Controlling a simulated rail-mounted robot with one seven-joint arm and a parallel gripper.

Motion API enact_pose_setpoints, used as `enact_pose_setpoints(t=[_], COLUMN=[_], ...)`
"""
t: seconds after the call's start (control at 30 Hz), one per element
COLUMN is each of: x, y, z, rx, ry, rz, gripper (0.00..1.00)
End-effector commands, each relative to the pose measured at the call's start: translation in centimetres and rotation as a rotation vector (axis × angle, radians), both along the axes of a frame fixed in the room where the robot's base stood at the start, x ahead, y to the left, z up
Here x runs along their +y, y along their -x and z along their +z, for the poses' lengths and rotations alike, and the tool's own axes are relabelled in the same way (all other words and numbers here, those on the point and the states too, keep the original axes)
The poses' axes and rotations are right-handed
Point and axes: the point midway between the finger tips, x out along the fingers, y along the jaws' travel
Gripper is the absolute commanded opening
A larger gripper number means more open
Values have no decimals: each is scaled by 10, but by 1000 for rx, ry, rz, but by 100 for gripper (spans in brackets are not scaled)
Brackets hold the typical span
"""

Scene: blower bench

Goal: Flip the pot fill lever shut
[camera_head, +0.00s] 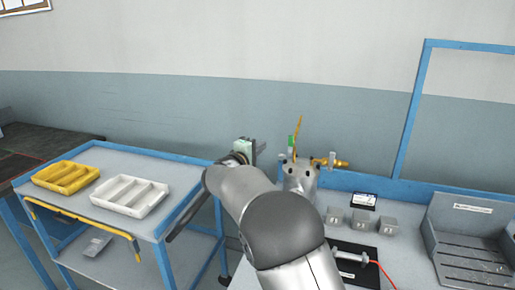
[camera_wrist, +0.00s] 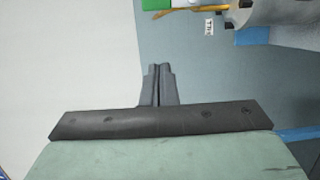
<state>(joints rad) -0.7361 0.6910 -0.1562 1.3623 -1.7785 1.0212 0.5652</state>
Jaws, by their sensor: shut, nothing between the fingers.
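A grey metal pot (camera_head: 300,178) stands at the back left of the bench, partly hidden by my arm. A thin yellow lever-like piece (camera_head: 298,130) stands nearly upright above it, beside a green part (camera_head: 291,142). A brass fitting with a pale handle (camera_head: 340,163) sticks out to the right. I cannot tell which is the fill lever. My gripper (camera_head: 261,147) is left of the pot, apart from it. In the wrist view my gripper (camera_wrist: 158,68) is shut and empty; the yellow piece (camera_wrist: 190,10), green part (camera_wrist: 153,4) and part of the pot (camera_wrist: 265,12) show at the top.
Small grey blocks (camera_head: 361,220), a black pad (camera_head: 352,262) with a red-cabled tool and a grey slotted rack (camera_head: 470,240) occupy the bench right of my arm. A blue cart (camera_head: 85,212) at left carries yellow (camera_head: 66,178) and white (camera_head: 130,196) trays. A blue frame (camera_head: 408,125) rises behind.

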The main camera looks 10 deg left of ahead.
Motion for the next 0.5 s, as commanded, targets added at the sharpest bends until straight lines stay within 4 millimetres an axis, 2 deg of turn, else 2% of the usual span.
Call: enact_pose_setpoints(t=[0.1,0.3,0.5], x=[-10,-24,-49], y=[-23,-53,-47], z=[3,3,2], rx=[1,-1,1], ry=[2,1,2], rz=[-2,-3,-1], gripper=[0,0,0])
